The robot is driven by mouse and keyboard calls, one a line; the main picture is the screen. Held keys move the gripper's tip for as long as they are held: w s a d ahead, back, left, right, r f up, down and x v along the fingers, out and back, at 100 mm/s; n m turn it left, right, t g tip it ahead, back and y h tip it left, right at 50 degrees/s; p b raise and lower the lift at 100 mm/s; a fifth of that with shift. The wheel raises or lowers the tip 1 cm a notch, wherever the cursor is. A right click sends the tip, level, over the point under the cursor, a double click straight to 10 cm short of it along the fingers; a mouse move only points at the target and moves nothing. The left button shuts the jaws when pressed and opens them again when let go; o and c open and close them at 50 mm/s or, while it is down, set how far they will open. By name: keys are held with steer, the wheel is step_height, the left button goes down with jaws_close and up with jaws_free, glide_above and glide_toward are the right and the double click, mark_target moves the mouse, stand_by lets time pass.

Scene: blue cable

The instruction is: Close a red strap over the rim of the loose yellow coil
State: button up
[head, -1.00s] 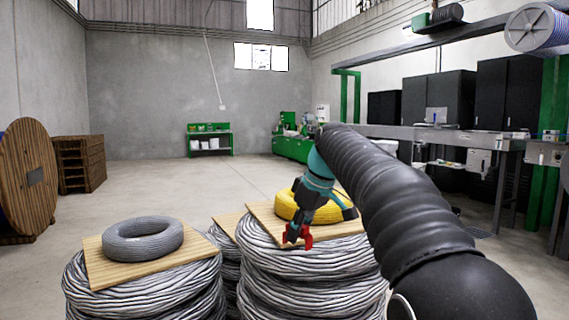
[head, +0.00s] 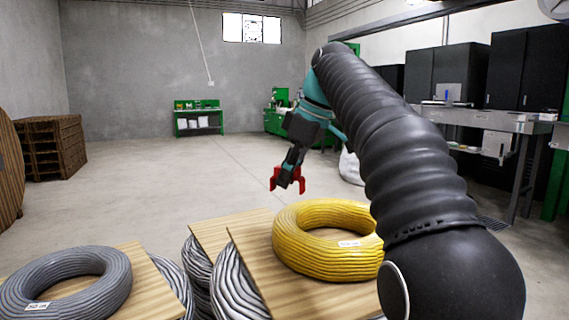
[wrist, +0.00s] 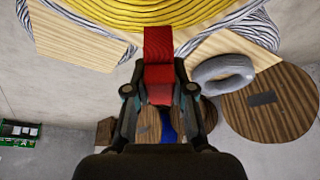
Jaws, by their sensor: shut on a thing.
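The yellow coil (head: 300,262) lies flat on a wooden board (head: 255,262) on top of a stack of grey cable coils; it also shows at the top of the wrist view (wrist: 130,14). My gripper (head: 288,182) is raised beyond and left of the coil, apart from it in the head view. It is shut on a red strap (wrist: 158,45), whose ends show beside the fingers in the head view (head: 273,182). In the wrist view the strap's far end reaches up to the yellow coil's edge; I cannot tell whether it touches.
A grey coil (head: 70,262) lies on another wooden board (head: 155,300) at the lower left. A wooden spool (head: 8,175) and stacked pallets (head: 48,150) stand at the left. A steel bench (head: 500,118) runs along the right.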

mark_target(285, 211)
steer(key=shift+w+f, duration=0.1)
steer(key=shift+w, duration=0.2)
steer(key=shift+s+f, duration=0.1)
steer(key=shift+f, duration=1.65)
steer(key=shift+d, duration=0.15)
steer(key=shift+f+b, duration=0.7)
steer(key=shift+f, duration=0.25)
steer(key=shift+r+p, duration=0.6)
steer(key=shift+p, duration=0.1)
steer(key=shift+r, duration=0.3)
steer(key=shift+f+b, duration=0.65)
steer(key=shift+f, duration=0.3)
steer(key=shift+r+p, duration=0.3)
